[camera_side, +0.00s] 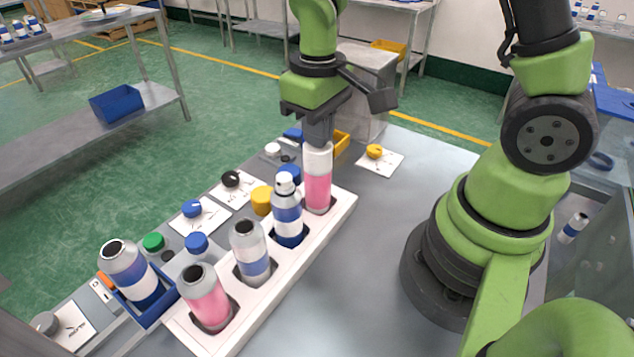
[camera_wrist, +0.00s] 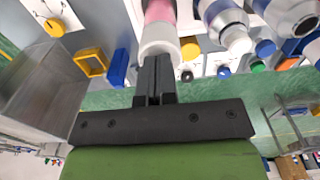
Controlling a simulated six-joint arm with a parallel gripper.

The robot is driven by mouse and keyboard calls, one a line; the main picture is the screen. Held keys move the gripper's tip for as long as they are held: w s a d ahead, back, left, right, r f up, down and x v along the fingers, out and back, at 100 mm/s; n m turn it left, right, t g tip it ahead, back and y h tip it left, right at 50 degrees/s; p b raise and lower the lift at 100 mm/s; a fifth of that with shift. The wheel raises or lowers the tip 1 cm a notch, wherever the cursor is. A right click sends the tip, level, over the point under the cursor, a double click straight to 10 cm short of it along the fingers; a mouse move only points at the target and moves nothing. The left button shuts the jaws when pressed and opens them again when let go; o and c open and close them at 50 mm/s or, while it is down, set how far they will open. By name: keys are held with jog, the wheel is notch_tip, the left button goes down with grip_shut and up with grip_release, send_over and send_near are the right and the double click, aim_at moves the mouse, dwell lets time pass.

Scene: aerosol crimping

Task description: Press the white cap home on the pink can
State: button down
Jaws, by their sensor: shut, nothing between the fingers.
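The pink can (camera_side: 317,188) stands upright in the far slot of the white rack (camera_side: 262,308). The white cap (camera_side: 317,158) sits on its top and looks upright. My gripper (camera_side: 318,140) is shut and empty, pointing down right over the cap, with its tips at or touching the cap's top. In the wrist view, the shut fingers (camera_wrist: 155,66) meet the edge of the white cap (camera_wrist: 159,38), with the pink can (camera_wrist: 159,11) behind it. The fingers hide part of the cap's top, and I cannot tell how far down it sits.
A blue-and-white can (camera_side: 287,212) with a white top stands beside it. A silver-blue can (camera_side: 250,252) and another pink can (camera_side: 206,297) fill nearer slots. Loose caps, including a yellow one (camera_side: 262,200), lie left of the rack. The table right of the rack is clear.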

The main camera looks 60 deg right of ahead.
notch_tip(320, 180, up, 10)
dwell(1.1)
jog(key=shift+r, duration=0.15)
jog(key=s+a+r+m+t+y, duration=0.1)
jog(key=s+r+m+t+y, duration=0.1)
jog(key=s+r+m+t, duration=0.2)
jog(key=s+r+t, duration=0.1)
jog(key=s+t, duration=0.2)
jog(key=s, duration=0.4)
jog(key=shift+a+r, duration=0.35)
